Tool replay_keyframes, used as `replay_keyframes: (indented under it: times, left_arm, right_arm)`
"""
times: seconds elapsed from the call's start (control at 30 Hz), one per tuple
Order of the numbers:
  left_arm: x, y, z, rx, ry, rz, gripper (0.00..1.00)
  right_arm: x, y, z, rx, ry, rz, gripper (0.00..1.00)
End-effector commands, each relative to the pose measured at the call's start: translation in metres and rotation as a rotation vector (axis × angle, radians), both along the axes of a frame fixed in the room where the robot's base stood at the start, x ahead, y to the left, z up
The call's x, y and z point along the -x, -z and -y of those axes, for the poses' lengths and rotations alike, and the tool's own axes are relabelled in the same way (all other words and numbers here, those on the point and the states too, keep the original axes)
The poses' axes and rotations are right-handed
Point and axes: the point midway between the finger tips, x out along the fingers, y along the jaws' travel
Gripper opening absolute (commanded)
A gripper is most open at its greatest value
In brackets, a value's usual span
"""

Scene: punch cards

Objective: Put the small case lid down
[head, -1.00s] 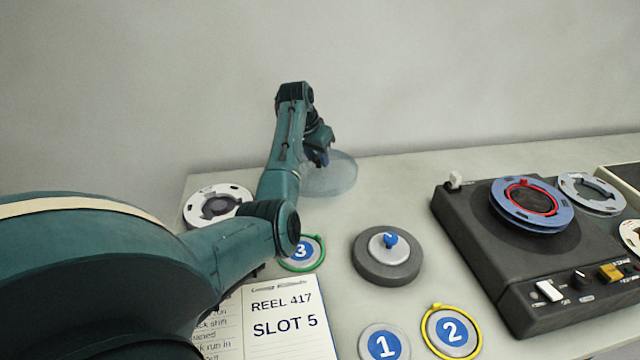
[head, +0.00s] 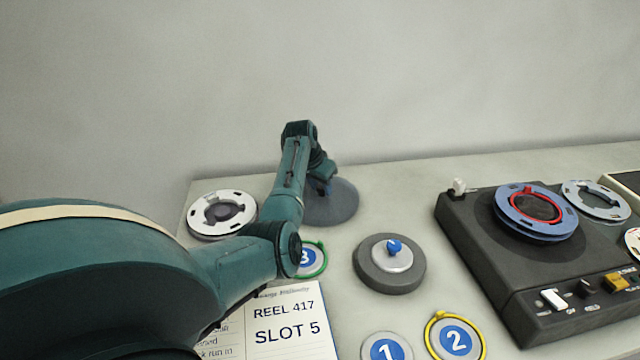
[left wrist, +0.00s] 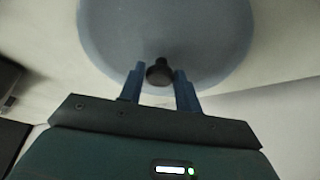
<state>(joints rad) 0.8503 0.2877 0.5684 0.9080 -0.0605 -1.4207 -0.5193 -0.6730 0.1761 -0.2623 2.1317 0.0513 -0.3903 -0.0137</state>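The small case lid (head: 340,205) is a round, see-through grey-blue disc with a dark knob. In the head view it is at the back of the table, low at the surface; I cannot tell if it fully touches. My left gripper (head: 322,190) is above it, partly hidden by its own wrist. In the left wrist view, the lid (left wrist: 215,40) fills the top, and the blue fingers of my left gripper (left wrist: 160,76) stand close on both sides of its knob, seemingly shut on it. My right gripper is not in view.
A white reel (head: 222,213) lies left of the lid. A green-ringed disc 3 (head: 310,258), a grey round piece with a blue knob (head: 390,264), disc 1 (head: 386,350) and yellow-ringed disc 2 (head: 455,340) lie nearer. A tape machine (head: 500,262) stands right. Table between lid and machine is clear.

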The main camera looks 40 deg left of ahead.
Motion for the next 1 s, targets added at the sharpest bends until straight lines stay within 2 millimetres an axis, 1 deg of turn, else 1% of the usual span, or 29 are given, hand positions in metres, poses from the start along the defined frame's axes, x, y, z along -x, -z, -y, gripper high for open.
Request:
replay_keyframes:
  times: [0.03, 0.2, 0.43, 0.57, 0.67, 0.9, 1.0]
  left_arm:
    - [0.0, -0.001, 0.0, 0.0, 0.0, 0.001, 0.38]
    - [0.0, -0.001, 0.0, 0.0, 0.0, 0.001, 0.51]
    - [0.0, -0.002, 0.0, 0.0, 0.0, 0.002, 0.51]
    - [0.001, -0.01, 0.0, -0.001, 0.0, 0.003, 0.51]
    - [0.006, -0.023, 0.0, -0.003, -0.001, 0.003, 0.51]
    - [0.026, -0.071, 0.002, -0.005, -0.001, 0.005, 0.51]
    - [0.034, -0.089, 0.003, -0.003, -0.001, 0.004, 0.51]
  right_arm:
    - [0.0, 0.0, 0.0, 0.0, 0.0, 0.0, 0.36]
    - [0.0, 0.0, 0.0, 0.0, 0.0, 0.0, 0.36]
    - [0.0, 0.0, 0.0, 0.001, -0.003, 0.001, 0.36]
    - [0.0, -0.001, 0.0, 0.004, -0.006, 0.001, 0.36]
    - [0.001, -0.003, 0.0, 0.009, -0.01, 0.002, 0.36]
    - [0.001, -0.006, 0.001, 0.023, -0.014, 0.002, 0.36]
    - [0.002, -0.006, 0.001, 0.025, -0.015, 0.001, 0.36]
